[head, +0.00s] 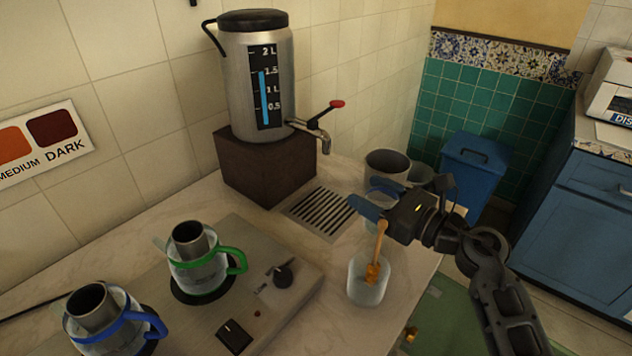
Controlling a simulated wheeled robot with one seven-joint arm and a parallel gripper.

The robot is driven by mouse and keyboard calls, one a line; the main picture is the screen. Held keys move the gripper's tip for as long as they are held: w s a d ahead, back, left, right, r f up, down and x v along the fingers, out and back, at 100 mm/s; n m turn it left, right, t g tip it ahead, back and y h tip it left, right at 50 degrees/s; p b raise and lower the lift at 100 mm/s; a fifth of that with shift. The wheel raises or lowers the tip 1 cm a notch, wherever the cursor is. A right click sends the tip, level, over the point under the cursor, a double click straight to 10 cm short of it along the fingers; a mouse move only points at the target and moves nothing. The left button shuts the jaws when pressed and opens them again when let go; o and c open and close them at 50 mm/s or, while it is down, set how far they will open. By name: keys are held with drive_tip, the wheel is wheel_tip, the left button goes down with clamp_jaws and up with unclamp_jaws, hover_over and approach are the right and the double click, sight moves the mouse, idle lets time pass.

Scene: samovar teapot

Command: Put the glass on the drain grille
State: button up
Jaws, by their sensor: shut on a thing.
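My gripper (368,207), with blue fingertips, is at the right side of the counter. It is shut around a clear glass (383,184), whose rim shows just above the fingers; the gripper hides much of its body. I cannot tell whether its base touches the counter. The drain grille (321,211), a dark slotted plate in the counter, lies left of my gripper, below the tap. Nothing stands on it.
A glass jar (368,283) with a wooden-handled utensil stands in front of my gripper. A grey pot (387,164) stands behind it. The boiler (257,80) with its red-handled tap (324,141) rises behind the grille. Two teapots (200,265) (105,325) are at left.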

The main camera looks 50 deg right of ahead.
drive_tip(key=w, duration=0.4)
drive_tip(key=w+f+p, duration=0.1)
drive_tip(key=w, duration=0.4)
drive_tip(key=w+f, duration=0.1)
drive_tip(key=w, duration=0.3)
drive_tip(key=shift+w+d+f, duration=0.25)
drive_tip(key=shift+w+d, duration=0.05)
drive_tip(key=shift+w, duration=0.1)
drive_tip(key=shift+f, duration=0.5)
drive_tip(key=shift+f, duration=0.15)
drive_tip(key=o, duration=1.1)
